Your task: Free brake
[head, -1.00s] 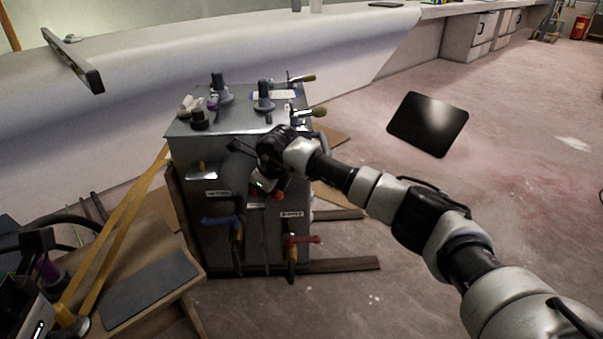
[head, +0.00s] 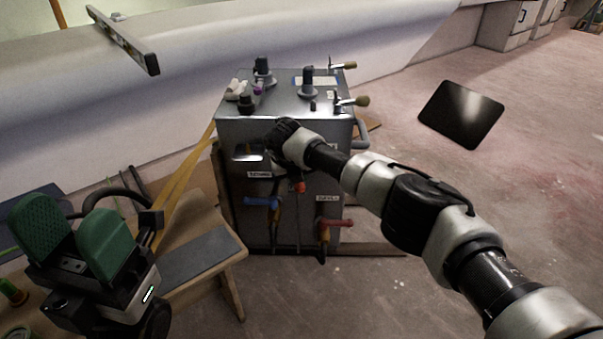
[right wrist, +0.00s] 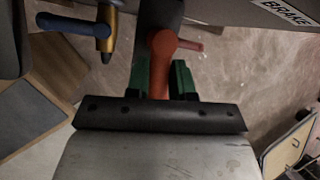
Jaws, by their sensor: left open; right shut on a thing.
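A grey metal cabinet (head: 285,125) stands on the floor, with knobs on top and levers on its front. In the right wrist view, my right gripper (right wrist: 160,82) has its green fingers shut on a red lever (right wrist: 159,68). A label reading BRAKE (right wrist: 287,10) shows at the top right there. In the head view my right wrist hides the fingers at the cabinet front; a small red part (head: 299,187) shows just below. My left gripper (head: 74,240) is open and empty at the lower left, its green pads wide apart, away from the cabinet.
A blue-handled valve (head: 262,203) and a red-handled valve (head: 335,223) sit low on the cabinet front. A wooden stand with a dark pad (head: 200,255) is at left. A spirit level (head: 122,40) lies on the white hull. The floor at right is mostly open.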

